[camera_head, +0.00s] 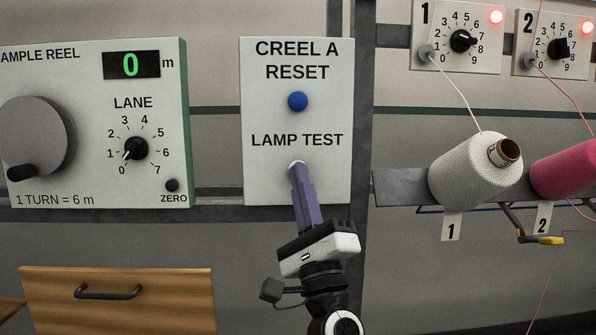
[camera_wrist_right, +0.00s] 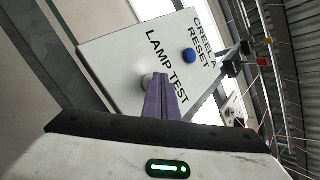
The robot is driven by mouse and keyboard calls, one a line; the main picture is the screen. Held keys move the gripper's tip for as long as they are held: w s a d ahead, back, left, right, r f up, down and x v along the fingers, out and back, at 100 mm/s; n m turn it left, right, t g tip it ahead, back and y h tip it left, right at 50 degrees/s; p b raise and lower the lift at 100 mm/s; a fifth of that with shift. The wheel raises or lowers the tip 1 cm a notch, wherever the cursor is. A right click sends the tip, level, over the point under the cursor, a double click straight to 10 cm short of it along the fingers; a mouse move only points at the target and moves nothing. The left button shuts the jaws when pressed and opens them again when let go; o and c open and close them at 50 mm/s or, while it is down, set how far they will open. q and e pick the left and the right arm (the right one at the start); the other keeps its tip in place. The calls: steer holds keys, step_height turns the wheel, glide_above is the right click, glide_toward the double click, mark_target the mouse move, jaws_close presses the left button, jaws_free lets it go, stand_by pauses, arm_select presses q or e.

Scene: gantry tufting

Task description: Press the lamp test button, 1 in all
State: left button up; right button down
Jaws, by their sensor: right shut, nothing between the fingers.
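The lamp test button (camera_head: 296,164) is a pale round button under the words LAMP TEST on a white panel (camera_head: 260,180). My right gripper (camera_head: 298,172) is shut and empty, its purple fingers pointing up at the button. Its fingertips overlap the button's lower part in the head view. In the right wrist view the button (camera_wrist_right: 147,82) shows beside the tips of the right gripper (camera_wrist_right: 158,80). I cannot tell whether the tips touch it or whether it is pushed in. My left gripper is not in view.
A blue reset button (camera_head: 297,101) sits above on the same panel. Left is the sample reel box (camera_head: 80,185) with a crank and a lane knob. Right are a shelf (camera_head: 400,186) with a white cone (camera_head: 465,175) and a pink cone (camera_head: 570,170), and dials above with lit red lamps.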

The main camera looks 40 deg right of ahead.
steer(key=shift+s, duration=0.1)
steer(key=shift+s+a+p, duration=0.3)
steer(key=shift+s+a, duration=0.1)
steer(key=shift+s, duration=0.25)
steer(key=shift+s+a, duration=0.1)
steer(key=s, duration=0.1)
steer(key=s+a, duration=0.1)
steer(key=s+a+p, duration=0.1)
steer(key=s, duration=0.1)
steer(key=shift+a, duration=0.25)
stand_by(0.7)
